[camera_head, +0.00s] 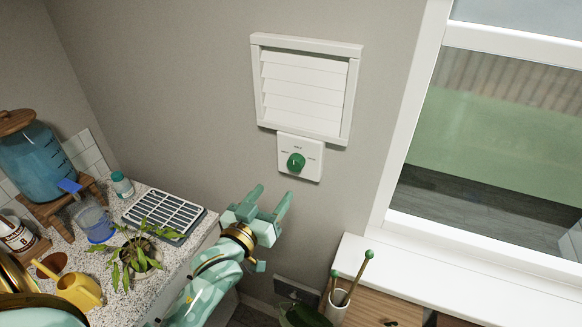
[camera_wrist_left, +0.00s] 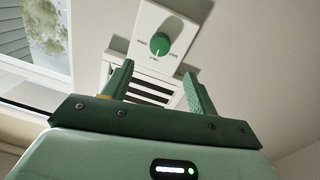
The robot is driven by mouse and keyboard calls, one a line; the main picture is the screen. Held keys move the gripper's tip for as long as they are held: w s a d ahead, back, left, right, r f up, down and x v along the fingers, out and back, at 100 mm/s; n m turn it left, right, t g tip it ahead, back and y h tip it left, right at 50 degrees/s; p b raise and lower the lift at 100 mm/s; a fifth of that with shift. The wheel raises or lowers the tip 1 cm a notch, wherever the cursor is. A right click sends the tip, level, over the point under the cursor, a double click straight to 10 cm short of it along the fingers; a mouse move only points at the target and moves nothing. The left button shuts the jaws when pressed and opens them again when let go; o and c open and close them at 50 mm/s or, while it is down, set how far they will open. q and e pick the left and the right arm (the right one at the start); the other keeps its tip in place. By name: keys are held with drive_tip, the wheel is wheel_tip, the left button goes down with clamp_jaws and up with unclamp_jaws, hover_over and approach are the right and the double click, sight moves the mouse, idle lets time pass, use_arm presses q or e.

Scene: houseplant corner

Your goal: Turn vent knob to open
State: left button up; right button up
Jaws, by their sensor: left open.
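The green round vent knob (camera_head: 296,162) sits on a white wall plate (camera_head: 314,166) with small labels. The white louvred vent (camera_head: 304,88) is directly above it. My left gripper (camera_head: 272,193) is open and empty, below the knob and apart from it, fingers pointing up toward the plate. In the left wrist view the knob (camera_wrist_left: 159,44) shows beyond and between the open fingertips (camera_wrist_left: 158,68). A pale mark on the knob seems to point toward the vent side, where dark gaps show between slats (camera_wrist_left: 150,93). My right gripper is not in view.
A speckled counter (camera_head: 120,290) at left holds a potted plant (camera_head: 138,254), a yellow watering can (camera_head: 80,290), a ridged tray (camera_head: 165,215) and a blue dispenser (camera_head: 42,165). A window (camera_head: 490,150) and sill cabinet with a tool pot (camera_head: 337,308) are at right. Wall around the knob is clear.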

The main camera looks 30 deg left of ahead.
sight(294, 167)
use_arm(q)
drive_tip(key=w, duration=1)
drive_tip(key=shift+w, duration=0.3)
drive_tip(key=c, duration=1)
